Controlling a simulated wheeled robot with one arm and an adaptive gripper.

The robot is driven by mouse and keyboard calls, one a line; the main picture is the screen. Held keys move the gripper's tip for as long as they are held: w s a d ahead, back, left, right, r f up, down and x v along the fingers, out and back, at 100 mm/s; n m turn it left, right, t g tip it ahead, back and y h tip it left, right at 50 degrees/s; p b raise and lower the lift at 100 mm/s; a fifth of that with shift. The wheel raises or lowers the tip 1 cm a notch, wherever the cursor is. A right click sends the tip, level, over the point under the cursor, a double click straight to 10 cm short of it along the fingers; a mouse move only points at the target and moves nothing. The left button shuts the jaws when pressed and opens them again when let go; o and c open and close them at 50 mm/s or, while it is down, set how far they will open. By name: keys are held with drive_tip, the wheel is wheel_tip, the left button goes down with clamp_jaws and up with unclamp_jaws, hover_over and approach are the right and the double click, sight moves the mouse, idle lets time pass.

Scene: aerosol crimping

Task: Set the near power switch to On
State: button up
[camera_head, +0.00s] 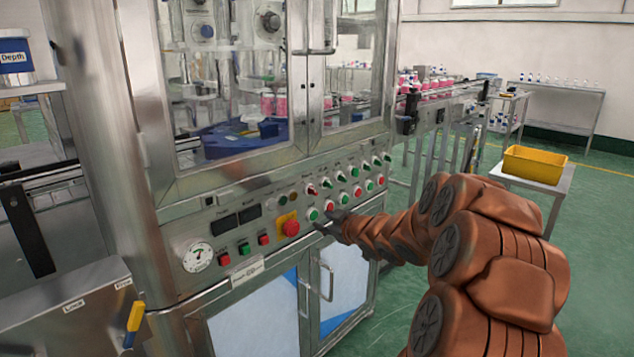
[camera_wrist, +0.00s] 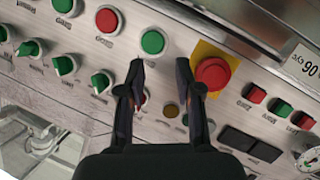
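The control panel's row of selector switches runs along the machine front. A red-knobbed selector (camera_head: 311,189) stands at the near end of that row, beside the indicator lamps, and looks like the near power switch. Its label is too small to read, and I cannot tell its setting. In the wrist view a red knob (camera_wrist: 141,98) shows partly behind my gripper's fingers. My gripper (camera_head: 325,224) is close to the panel, by the green push button (camera_head: 313,214). In the wrist view my gripper (camera_wrist: 161,68) is open, with nothing between its fingertips.
A red emergency stop (camera_wrist: 212,73) on a yellow plate is close beside one finger. Green-handled selectors (camera_wrist: 64,65) and a red push button (camera_wrist: 107,20) lie on the other side. Cabinet door handles (camera_head: 327,278) stick out below the panel. A yellow bin (camera_head: 535,165) stands on a table at right.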

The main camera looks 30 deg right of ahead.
sight(316, 193)
wheel_tip(316, 193, up, 6)
drive_tip(key=s+d+n+t+y+p, duration=0.2)
drive_tip(key=n+t+y+p, duration=0.1)
drive_tip(key=y, duration=0.1)
drive_tip(key=shift+b+x, duration=0.35)
drive_tip(key=shift+x, duration=3.35)
drive_tip(key=shift+r, duration=0.15)
clamp_jaws()
